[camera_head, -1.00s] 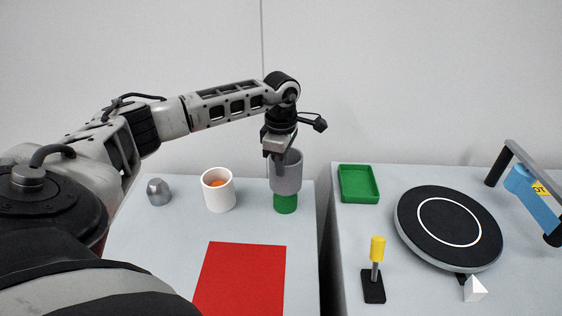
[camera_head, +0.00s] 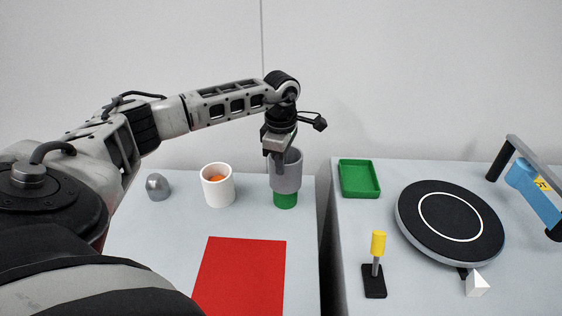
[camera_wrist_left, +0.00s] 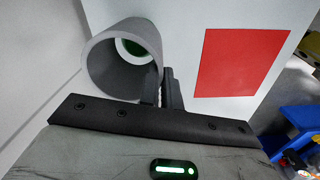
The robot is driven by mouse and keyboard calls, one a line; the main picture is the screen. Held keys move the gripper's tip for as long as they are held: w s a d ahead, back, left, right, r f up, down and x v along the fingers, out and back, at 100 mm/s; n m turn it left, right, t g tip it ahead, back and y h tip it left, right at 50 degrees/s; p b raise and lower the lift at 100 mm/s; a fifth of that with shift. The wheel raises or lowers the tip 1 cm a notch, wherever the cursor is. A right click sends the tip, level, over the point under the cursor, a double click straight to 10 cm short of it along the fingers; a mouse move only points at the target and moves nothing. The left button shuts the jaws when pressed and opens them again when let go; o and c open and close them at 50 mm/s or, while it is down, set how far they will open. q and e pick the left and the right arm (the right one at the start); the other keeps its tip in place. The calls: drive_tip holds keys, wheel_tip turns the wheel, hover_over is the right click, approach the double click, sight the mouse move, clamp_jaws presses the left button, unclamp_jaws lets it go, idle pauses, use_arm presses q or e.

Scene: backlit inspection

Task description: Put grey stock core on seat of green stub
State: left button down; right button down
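The grey stock core (camera_head: 286,176) is an upright hollow tube, seen end-on in the left wrist view (camera_wrist_left: 97,68). The green stub (camera_head: 286,201) stands on the left table directly below it. The core's lower end hides the stub's top, so I cannot tell if it is fully seated. Green shows through the bore in the left wrist view (camera_wrist_left: 133,48). My left gripper (camera_head: 278,160) is closed on the core's wall. Its fingers (camera_wrist_left: 162,88) lie close together at the rim. My right gripper is not in view.
A white cup (camera_head: 218,190) with something orange inside and a grey dome (camera_head: 158,187) stand left of the stub. A red mat (camera_head: 240,277) lies in front. Across a gap, the right table holds a green tray (camera_head: 359,179), black turntable (camera_head: 450,222) and yellow-topped post (camera_head: 377,245).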

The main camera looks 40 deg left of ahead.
sight(281, 194)
use_arm(q)
drive_tip(key=shift+f+b, duration=0.55)
drive_tip(key=shift+f, duration=0.3)
drive_tip(key=shift+f+b, duration=0.4)
drive_tip(key=shift+f, duration=0.2)
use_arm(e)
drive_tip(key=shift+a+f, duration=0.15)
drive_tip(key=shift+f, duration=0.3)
use_arm(q)
drive_tip(key=shift+f+b, duration=0.45)
drive_tip(key=shift+f, duration=0.2)
drive_tip(key=shift+f+b, duration=0.55)
drive_tip(key=shift+f, duration=0.2)
drive_tip(key=shift+f+b, duration=0.35)
drive_tip(key=shift+f, duration=0.15)
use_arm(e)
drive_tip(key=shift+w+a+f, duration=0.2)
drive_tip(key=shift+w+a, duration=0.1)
use_arm(q)
drive_tip(key=shift+f, duration=0.25)
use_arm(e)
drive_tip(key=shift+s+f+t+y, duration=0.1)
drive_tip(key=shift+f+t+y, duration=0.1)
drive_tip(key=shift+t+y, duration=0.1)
use_arm(q)
drive_tip(key=c, duration=1.5)
unclamp_jaws()
drive_tip(key=shift+c, duration=0.2)
